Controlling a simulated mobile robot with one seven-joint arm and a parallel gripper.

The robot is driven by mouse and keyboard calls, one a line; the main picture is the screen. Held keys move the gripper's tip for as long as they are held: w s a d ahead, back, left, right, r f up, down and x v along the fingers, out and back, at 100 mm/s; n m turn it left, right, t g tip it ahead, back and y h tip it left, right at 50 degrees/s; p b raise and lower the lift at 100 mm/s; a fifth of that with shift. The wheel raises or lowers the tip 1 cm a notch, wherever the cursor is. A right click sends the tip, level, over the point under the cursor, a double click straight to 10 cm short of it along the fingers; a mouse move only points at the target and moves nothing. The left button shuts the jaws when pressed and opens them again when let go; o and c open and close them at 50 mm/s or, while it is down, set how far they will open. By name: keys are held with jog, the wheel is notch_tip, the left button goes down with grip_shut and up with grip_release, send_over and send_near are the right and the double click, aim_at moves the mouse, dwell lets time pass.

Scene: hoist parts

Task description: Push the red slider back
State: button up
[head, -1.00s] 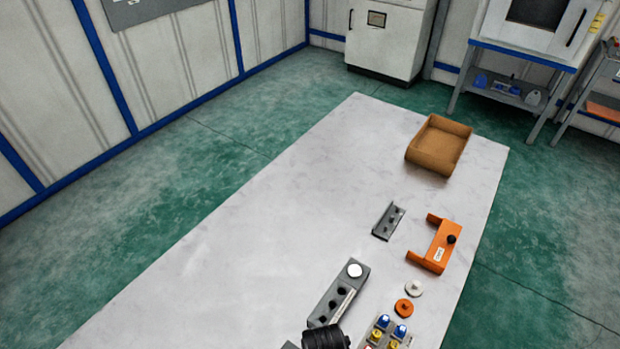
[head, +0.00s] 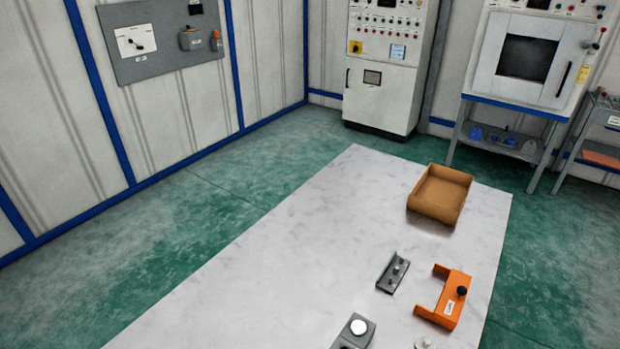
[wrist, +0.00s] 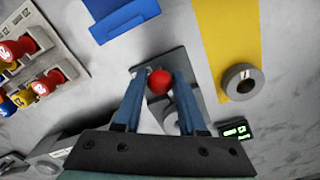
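A red ball-shaped knob (wrist: 160,82), which appears to be the red slider's, shows in the wrist view above a dark grey plate (wrist: 171,60). My gripper (wrist: 159,73) has its two blue fingers apart, one on each side of the knob. I cannot tell whether either finger touches it. The lower part of the slider is partly hidden by the knob and the fingers. The head view shows neither the red knob nor my gripper.
In the wrist view, a panel with several colored buttons (wrist: 30,62) lies left, a yellow strip (wrist: 226,35) and a grey ring (wrist: 242,82) right. In the head view, a brown tray (head: 418,204), a grey bracket (head: 388,279) and an orange bracket (head: 440,313) stand on the table.

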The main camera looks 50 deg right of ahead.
jog(key=c, duration=0.5)
jog(key=shift+w, duration=0.65)
jog(key=shift+c, duration=0.2)
dwell(0.7)
jog(key=o, duration=0.9)
jog(key=shift+o, duration=0.2)
jog(key=shift+s, duration=0.1)
notch_tip(320, 180, up, 7)
jog(key=p, duration=0.7)
